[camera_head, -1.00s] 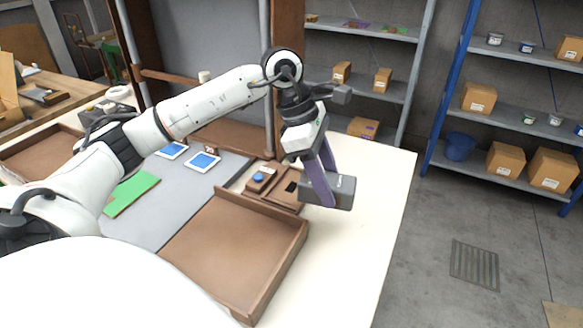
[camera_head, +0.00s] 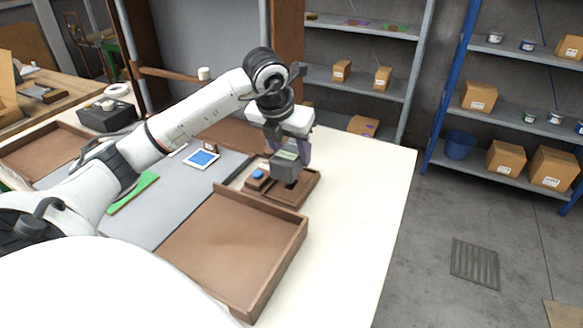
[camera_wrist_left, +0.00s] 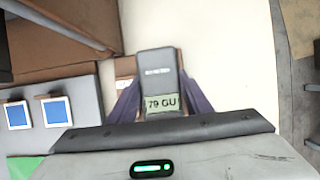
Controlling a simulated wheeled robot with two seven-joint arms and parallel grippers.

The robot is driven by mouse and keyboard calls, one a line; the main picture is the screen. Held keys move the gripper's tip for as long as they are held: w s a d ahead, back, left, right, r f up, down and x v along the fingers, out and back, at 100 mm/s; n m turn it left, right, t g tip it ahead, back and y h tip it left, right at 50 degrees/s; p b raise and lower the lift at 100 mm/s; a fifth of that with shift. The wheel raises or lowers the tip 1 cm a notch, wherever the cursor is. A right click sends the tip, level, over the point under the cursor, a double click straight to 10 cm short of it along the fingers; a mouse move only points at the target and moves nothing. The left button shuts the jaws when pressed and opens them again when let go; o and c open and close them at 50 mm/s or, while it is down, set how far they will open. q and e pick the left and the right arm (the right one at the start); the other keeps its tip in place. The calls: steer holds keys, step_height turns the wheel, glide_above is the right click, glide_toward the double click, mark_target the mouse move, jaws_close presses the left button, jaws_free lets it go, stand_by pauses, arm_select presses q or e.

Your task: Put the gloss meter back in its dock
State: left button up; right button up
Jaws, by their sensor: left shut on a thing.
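The gloss meter (camera_head: 287,165) is a grey box held in my left gripper (camera_head: 291,152). In the left wrist view the meter (camera_wrist_left: 157,65) sits between the two purple fingers (camera_wrist_left: 160,98), and its display reads 79 GU. The dock (camera_head: 277,195) is a brown wooden base with a blue button on its left and a dark patch. The meter is over the dock's back middle in the head view; whether it touches the dock I cannot tell. In the left wrist view the meter hides most of the dock (camera_wrist_left: 124,67). My right gripper is not in view.
An open brown tray (camera_head: 235,240) stands in front of the dock. A grey mat (camera_head: 150,215) with a blue-and-white panel (camera_head: 202,159) and a green piece (camera_head: 135,193) lies to the left. The white tabletop (camera_head: 360,190) is clear on the right.

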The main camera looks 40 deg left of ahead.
arm_select(q)
steer(key=shift+f, duration=2.6)
steer(key=o, duration=1)
steer(key=shift+r, duration=0.1)
steer(key=v, duration=1.2)
steer(key=shift+r, duration=0.1)
